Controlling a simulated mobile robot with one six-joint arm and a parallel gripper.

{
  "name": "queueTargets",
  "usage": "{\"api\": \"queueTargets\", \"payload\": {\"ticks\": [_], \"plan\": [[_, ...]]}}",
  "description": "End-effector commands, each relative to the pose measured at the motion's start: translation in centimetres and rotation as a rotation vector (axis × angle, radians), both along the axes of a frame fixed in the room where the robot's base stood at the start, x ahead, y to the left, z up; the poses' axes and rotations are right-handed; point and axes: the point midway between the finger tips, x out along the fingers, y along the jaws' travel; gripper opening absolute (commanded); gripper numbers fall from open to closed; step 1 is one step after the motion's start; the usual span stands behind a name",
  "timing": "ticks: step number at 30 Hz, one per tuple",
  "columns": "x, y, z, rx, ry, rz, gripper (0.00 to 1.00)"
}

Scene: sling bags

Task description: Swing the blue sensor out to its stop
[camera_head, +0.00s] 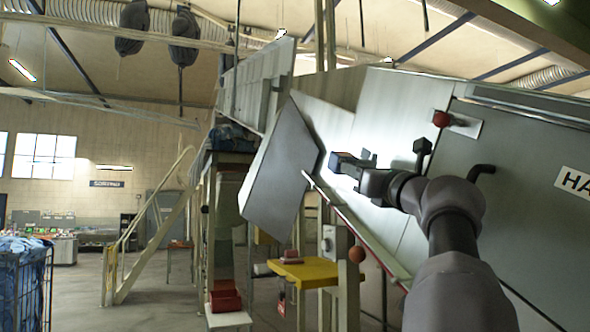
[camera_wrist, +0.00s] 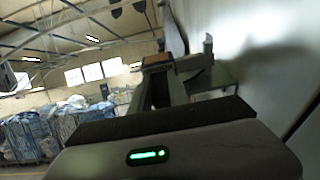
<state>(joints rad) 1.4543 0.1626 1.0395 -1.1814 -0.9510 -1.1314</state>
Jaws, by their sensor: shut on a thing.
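My gripper (camera_head: 354,163) reaches in from the right in the head view, in front of the sloping grey metal panel. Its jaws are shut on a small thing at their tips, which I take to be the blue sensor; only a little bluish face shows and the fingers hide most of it. The sensor's pivot and stop cannot be made out.
The grey panel (camera_head: 412,110) runs close behind and right of my gripper, with a red ball knob (camera_head: 441,119) and a black handle (camera_head: 482,171). A grey plate (camera_head: 283,165) hangs to the left. A yellow table (camera_head: 318,272) stands below.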

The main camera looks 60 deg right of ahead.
Motion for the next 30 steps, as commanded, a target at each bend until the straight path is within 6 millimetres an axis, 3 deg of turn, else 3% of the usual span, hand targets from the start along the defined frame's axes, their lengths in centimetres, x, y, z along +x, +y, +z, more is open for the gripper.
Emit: {"api": "queueTargets", "payload": {"ticks": [25,26,28,30], "plan": [[-1.02,-0.15,-0.35,-0.047,0.025,0.093,0.00],[-1.02,-0.15,-0.35,-0.047,0.025,0.092,0.28],[-1.02,-0.16,-0.36,-0.047,0.025,0.092,0.41],[-1.03,-0.16,-0.38,-0.047,0.025,0.092,0.44]]}}
